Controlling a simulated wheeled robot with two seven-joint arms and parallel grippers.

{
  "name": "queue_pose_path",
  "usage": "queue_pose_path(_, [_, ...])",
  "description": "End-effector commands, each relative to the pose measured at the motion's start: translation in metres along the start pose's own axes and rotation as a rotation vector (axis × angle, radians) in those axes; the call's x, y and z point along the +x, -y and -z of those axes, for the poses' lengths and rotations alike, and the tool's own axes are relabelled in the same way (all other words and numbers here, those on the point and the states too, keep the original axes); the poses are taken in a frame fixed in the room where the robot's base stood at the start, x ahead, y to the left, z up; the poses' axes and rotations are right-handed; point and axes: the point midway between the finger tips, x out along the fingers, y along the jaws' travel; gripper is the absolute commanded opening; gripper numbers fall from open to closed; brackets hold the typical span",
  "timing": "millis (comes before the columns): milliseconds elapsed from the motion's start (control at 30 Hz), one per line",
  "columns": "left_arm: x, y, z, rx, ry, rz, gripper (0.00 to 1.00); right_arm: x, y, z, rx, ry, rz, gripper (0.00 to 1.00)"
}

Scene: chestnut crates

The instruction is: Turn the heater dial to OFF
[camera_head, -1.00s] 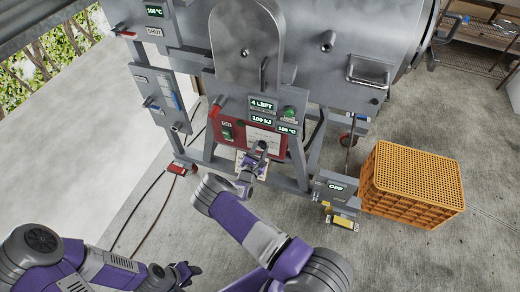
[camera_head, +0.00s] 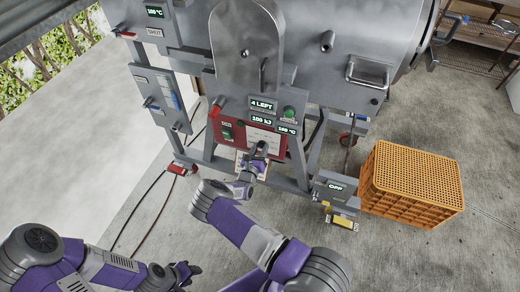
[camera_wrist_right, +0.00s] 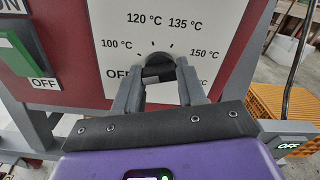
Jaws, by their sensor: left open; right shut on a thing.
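The heater dial (camera_wrist_right: 158,72) is a dark knob on a white plate (camera_wrist_right: 200,28) marked OFF, 100, 120, 135 and 150 °C. The plate sits on the red panel (camera_head: 226,142) at the front of the steel machine. My right gripper (camera_wrist_right: 158,80) is shut on the dial, one finger on each side; it also shows at the panel in the head view (camera_head: 261,150). The fingers and knob cover part of the scale, and I cannot tell which mark the dial points to. My left gripper (camera_head: 187,271) is open and empty, low over the floor.
A green ON/OFF switch (camera_wrist_right: 22,60) is left of the dial plate. A small box reading OFF (camera_head: 335,187) and an orange crate (camera_head: 411,210) stand to the right. Cables lie on the floor at left.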

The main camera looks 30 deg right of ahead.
Motion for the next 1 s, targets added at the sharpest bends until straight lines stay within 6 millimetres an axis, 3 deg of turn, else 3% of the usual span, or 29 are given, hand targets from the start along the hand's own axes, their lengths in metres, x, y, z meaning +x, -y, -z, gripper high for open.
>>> queue_pose_path(300, [0.0000,0.0000,0.0000,0.000,0.000,0.000,0.43,-0.0008,-0.0001,0.0012,-0.099,-0.002,-0.001,0.10])
queue_pose_path(767, [0.0000,0.0000,0.0000,0.000,0.000,0.000,0.43,-0.0008,0.0000,0.0013,-0.112,-0.003,-0.001,0.10])
queue_pose_path(800, [0.0000,0.0000,0.0000,0.000,0.000,0.000,0.43,-0.0008,0.0000,0.0014,-0.112,-0.003,-0.001,0.45])
queue_pose_path(933, [0.0000,0.0000,0.0000,0.000,0.000,0.000,0.43,-0.0006,0.0000,0.0010,-0.111,-0.002,-0.001,0.65])
queue_pose_path(1000, [0.0000,0.0000,0.0000,0.000,0.000,0.000,0.43,-0.0005,0.0000,0.0008,-0.110,-0.002,-0.001,0.66])
